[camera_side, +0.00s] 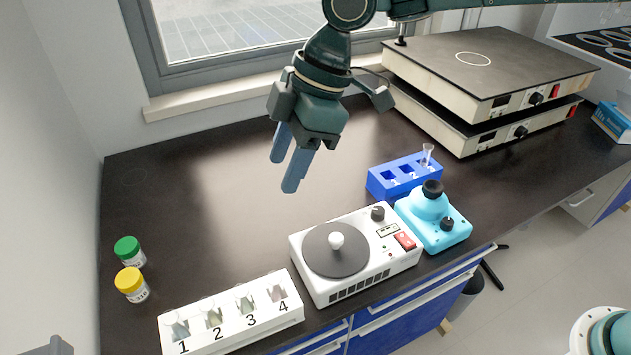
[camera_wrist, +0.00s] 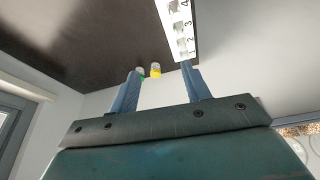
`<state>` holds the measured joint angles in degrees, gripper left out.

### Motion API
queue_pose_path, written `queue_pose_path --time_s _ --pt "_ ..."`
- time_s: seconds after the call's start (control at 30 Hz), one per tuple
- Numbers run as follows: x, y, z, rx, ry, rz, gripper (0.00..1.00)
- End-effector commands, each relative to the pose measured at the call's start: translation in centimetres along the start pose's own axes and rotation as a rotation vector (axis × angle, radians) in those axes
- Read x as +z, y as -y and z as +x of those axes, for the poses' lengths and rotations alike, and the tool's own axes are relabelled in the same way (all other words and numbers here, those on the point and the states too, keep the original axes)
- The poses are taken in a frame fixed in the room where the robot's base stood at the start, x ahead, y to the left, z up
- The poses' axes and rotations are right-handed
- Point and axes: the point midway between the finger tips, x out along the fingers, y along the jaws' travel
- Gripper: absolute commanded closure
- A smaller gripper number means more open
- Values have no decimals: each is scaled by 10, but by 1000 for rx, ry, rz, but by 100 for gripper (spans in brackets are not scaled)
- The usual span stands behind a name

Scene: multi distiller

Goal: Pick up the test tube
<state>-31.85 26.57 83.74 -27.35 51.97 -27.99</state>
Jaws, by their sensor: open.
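A clear test tube (camera_side: 427,155) stands upright in the right-hand slot of the blue numbered rack (camera_side: 376,188), at the middle right of the bench in the side view. The other slots of this rack look empty. My gripper (camera_side: 285,172) is open and empty, high above the bench, left of the blue rack and apart from it. Its two blue fingers show spread in the wrist view (camera_wrist: 160,82). The blue rack and the tube are not visible in the wrist view.
A white rack (camera_side: 232,322) numbered 1 to 4 holds several clear vessels at the front. A white stirrer (camera_side: 355,250) and cyan mixer (camera_side: 432,219) stand before the blue rack. Green-capped (camera_side: 128,251) and yellow-capped (camera_side: 131,284) jars stand left. Stacked hotplates (camera_side: 480,85) stand behind.

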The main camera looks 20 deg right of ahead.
Motion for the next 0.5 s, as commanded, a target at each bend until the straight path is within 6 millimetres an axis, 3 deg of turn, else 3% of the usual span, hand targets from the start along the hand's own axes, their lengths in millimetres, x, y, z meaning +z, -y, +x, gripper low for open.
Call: queue_pose_path --time_s 0.1,0.3,0.5 --pt "-22 5 35 -47 0 -96 53" --pt "-53 18 85 -113 -8 -243 53" --pt "-68 29 115 -151 -14 -330 53"
